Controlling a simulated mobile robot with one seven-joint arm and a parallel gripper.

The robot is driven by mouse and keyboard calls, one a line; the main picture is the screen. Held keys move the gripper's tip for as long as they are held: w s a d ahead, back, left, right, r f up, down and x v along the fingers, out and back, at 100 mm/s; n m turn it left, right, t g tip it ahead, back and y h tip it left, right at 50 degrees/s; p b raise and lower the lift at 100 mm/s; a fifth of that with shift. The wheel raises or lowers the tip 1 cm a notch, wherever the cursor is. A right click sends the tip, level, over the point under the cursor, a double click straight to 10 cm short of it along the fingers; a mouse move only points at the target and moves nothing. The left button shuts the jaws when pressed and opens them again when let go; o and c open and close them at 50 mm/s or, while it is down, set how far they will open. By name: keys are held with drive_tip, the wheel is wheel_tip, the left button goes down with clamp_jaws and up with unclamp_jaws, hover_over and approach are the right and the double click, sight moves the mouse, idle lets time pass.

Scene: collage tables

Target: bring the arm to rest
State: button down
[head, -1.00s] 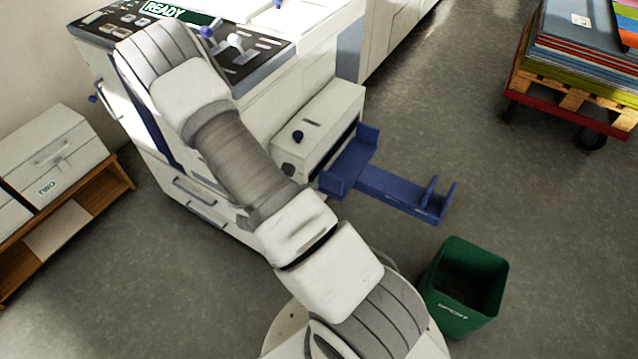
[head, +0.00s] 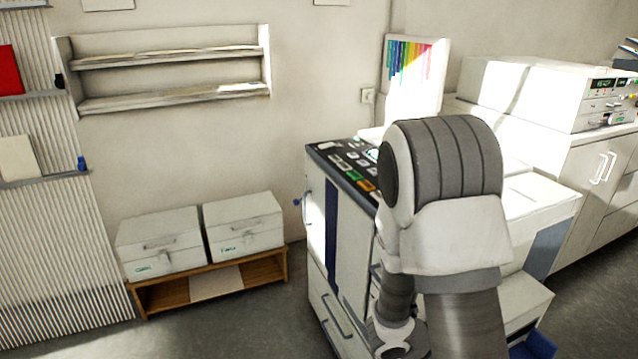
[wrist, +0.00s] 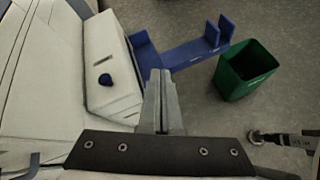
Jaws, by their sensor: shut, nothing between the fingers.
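My gripper (wrist: 161,100) shows in the wrist view, its two grey fingers together with nothing between them. It hangs in the air beside the white printing machine, which shows in the head view (head: 345,240) and fills the left of the wrist view. My raised arm stands in front of the machine in the head view and hides part of it. My gripper is not clearly visible in the head view. A blue tray (wrist: 190,56) sticks out from the machine, beyond my fingertips in the wrist view.
A green bin (wrist: 245,72) stands on the floor right of the blue tray. Two white boxes (head: 160,242) (head: 244,224) sit on a low wooden bench (head: 165,302) against the wall. A wall shelf (head: 170,80) hangs above. Cabinets (head: 590,190) stand at the right.

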drive_tip(key=s+a+r+m+g+y+p, duration=0.1)
drive_tip(key=s+a+r+m+y+p, duration=0.15)
drive_tip(key=r+m, duration=0.45)
drive_tip(key=s+a+r+m+g+y+p, duration=0.1)
drive_tip(key=s+a+r+m+y+p, duration=0.2)
drive_tip(key=r, duration=0.7)
drive_tip(key=s+a+r+m+t+y+p, duration=0.1)
drive_tip(key=s+a+r+m+t+y, duration=0.1)
drive_tip(key=a+r, duration=0.3)
drive_tip(key=s+a+r+m+t+y+p, duration=0.1)
drive_tip(key=s+a+r+m+t+y, duration=0.2)
drive_tip(key=r, duration=0.7)
drive_tip(key=s+a+m+y, duration=0.1)
drive_tip(key=a, duration=0.1)
drive_tip(key=shift+s+a+r+p, duration=0.2)
drive_tip(key=shift+a+p, duration=0.15)
drive_tip(key=shift+p, duration=0.05)
